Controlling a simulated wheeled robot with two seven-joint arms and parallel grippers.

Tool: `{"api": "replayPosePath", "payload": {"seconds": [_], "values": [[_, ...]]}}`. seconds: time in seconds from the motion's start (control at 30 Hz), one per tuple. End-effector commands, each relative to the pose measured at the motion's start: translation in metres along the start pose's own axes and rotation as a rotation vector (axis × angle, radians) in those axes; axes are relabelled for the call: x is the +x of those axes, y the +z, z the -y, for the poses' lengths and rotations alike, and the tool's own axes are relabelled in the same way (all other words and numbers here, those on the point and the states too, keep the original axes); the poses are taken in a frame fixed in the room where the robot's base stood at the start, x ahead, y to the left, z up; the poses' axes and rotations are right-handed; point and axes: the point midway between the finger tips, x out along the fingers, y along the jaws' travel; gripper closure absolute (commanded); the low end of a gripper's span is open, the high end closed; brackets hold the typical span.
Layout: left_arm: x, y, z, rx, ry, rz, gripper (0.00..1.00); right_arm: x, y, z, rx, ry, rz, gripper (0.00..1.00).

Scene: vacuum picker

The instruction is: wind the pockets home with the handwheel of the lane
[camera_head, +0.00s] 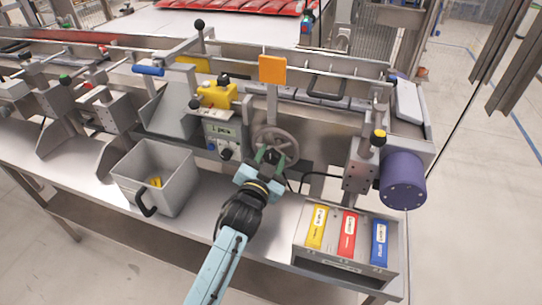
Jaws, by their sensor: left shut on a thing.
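The handwheel (276,143) is a grey spoked wheel at the front of the lane, in the middle of the head view. My left gripper (267,158) reaches up from below and is shut on the lower part of the handwheel; the fingertips partly hide its hub and rim. A small box with a display and a black knob (226,140) sits left of the wheel. The lane's pockets (325,98) lie behind the wheel, partly hidden by rails. My right gripper is not in view.
A grey bin (154,178) with a black handle and yellow pieces inside stands left of my arm. A tray (345,262) with yellow, red and blue packs stands right. An orange plate (272,69) rises behind the wheel. A purple cylinder (403,181) juts out at right.

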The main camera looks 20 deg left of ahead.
Motion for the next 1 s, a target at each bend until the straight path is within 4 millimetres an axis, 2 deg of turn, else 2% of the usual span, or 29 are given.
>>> {"api": "replayPosePath", "payload": {"seconds": [0.17,0.2,0.37,0.73,0.87,1.0], "values": [[0.0,0.0,-0.001,-0.009,0.0,0.0,0.83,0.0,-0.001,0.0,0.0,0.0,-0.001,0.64],[0.0,0.0,-0.001,-0.009,0.001,0.0,0.58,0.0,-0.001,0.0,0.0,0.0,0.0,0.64],[0.0,0.0,-0.001,-0.007,0.0,0.0,0.39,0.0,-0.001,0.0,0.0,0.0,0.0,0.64],[-0.006,0.0,0.0,-0.004,0.0,0.0,0.39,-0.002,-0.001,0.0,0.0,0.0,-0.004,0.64],[-0.023,0.0,0.0,-0.005,0.001,0.002,0.39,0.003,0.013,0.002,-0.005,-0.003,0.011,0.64],[-0.052,0.0,0.0,-0.005,0.001,0.004,0.39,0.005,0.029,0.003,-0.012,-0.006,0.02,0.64]]}}
